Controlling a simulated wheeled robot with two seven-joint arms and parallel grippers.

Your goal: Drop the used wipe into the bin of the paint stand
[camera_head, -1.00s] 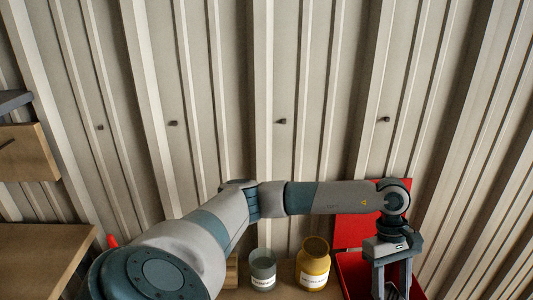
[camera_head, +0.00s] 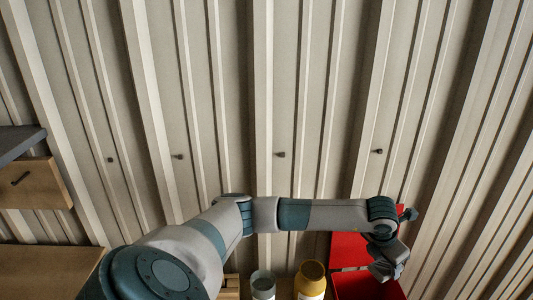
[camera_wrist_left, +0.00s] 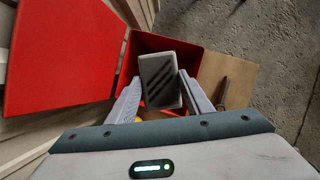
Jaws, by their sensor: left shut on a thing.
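The red bin (camera_head: 365,287) stands at the lower right of the head view, with its red lid (camera_head: 349,249) raised behind it. In the left wrist view the open bin (camera_wrist_left: 190,47) lies beyond my fingers, with the lid (camera_wrist_left: 60,55) to its left. My left gripper (camera_head: 384,270) is over the bin in the head view. In the wrist view the gripper (camera_wrist_left: 162,76) is shut on a grey, dark-striped piece, seemingly the used wipe (camera_wrist_left: 160,82). The wipe overlaps the bin's opening; its height above the bin is unclear. My right gripper is out of view.
A yellow jar (camera_head: 311,279) and a grey jar (camera_head: 263,285) stand left of the bin. A ribbed wall (camera_head: 300,100) rises close behind. A wooden drawer (camera_head: 30,183) and worktop (camera_head: 45,270) are at left. A dark slim tool (camera_wrist_left: 223,92) lies on brown board beside the bin.

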